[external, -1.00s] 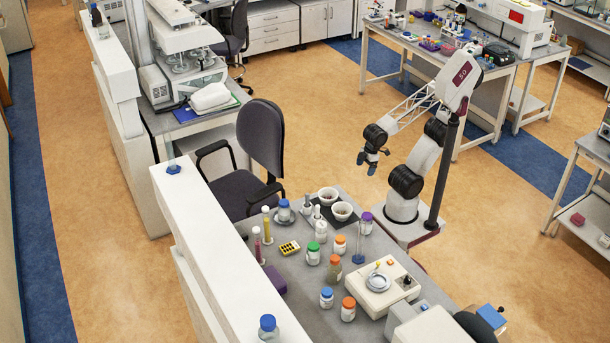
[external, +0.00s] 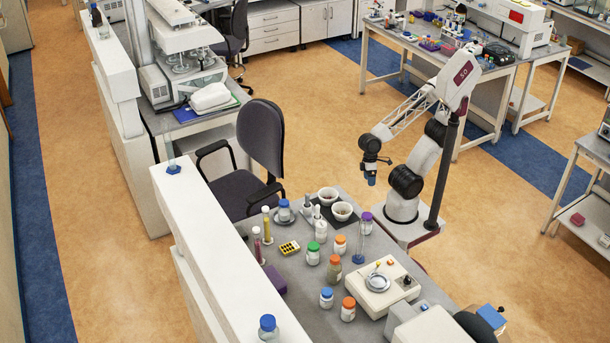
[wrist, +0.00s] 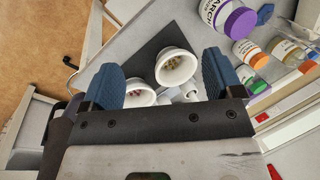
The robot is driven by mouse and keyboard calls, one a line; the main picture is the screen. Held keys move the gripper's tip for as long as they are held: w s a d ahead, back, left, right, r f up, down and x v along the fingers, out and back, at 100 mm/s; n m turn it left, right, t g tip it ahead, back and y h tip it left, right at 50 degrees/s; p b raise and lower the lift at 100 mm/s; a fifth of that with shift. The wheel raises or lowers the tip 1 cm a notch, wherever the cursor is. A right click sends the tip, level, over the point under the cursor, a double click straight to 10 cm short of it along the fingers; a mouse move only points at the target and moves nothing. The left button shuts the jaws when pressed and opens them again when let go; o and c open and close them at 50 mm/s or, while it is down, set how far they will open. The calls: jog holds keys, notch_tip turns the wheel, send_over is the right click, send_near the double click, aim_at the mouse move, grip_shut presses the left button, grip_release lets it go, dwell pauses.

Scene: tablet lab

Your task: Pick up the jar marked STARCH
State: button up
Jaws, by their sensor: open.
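The jar with a purple lid (wrist: 212,14) lies toward the upper right of the wrist view, cut off by the top edge. The letters "ARCH" show on its white label. A purple-lidded jar (external: 366,225) also stands on the near bench in the external view, by the right edge, just right of the white bowls. My gripper (wrist: 160,64) is open, with nothing between its blue fingers but the view of the bowls below. In the external view my gripper (external: 371,182) points down, above and behind the bench edge, apart from the jar.
Two white bowls (wrist: 176,66) stand on a black mat near the jar. Orange-lidded jars (external: 340,244), a green-lidded jar (external: 313,253) and a blue-based cylinder (external: 358,259) stand nearby. A balance (external: 378,290) sits farther right on the bench.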

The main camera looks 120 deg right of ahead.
aim_at(366, 213)
jog(key=w+a+f+m+t+y, duration=0.3)
jog(key=w+a+f+m+y, duration=0.3)
jog(key=m, duration=1.1)
jog(key=w+a+y, duration=0.1)
jog(key=y, duration=0.2)
jog(key=shift+w+a+f+m+t, duration=0.15)
jog(key=shift+w+f+m+t, duration=0.1)
jog(key=shift+w+m+t, duration=0.1)
jog(key=shift+a, duration=0.1)
jog(key=shift+x, duration=1.2)
jog(key=shift+w+a+f, duration=0.1)
jog(key=shift+x, duration=2.4)
jog(key=shift+w, duration=0.15)
